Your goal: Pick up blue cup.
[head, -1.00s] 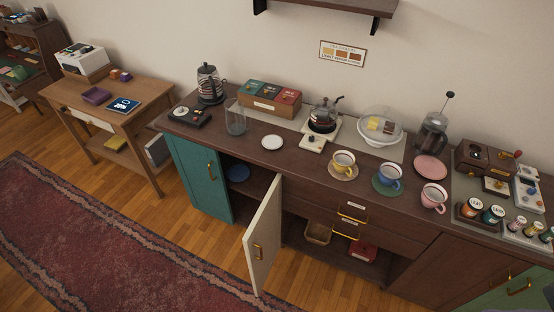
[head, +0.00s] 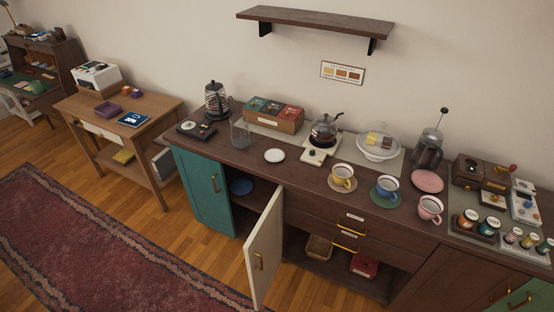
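The blue cup (head: 387,187) stands upright on a green saucer (head: 378,198) near the front edge of the sideboard, right of centre. It sits between a yellow cup (head: 342,176) on a tan saucer to its left and a pink cup (head: 430,208) to its right. Neither of my grippers shows in the head view, so their state is hidden.
The sideboard (head: 250,165) also bears a kettle (head: 216,100), a glass cylinder (head: 240,134), a glass cake dome (head: 379,145), a French press (head: 429,149) and several jars. A cream cabinet door (head: 264,250) stands open into the floor space. A shelf (head: 316,21) hangs above.

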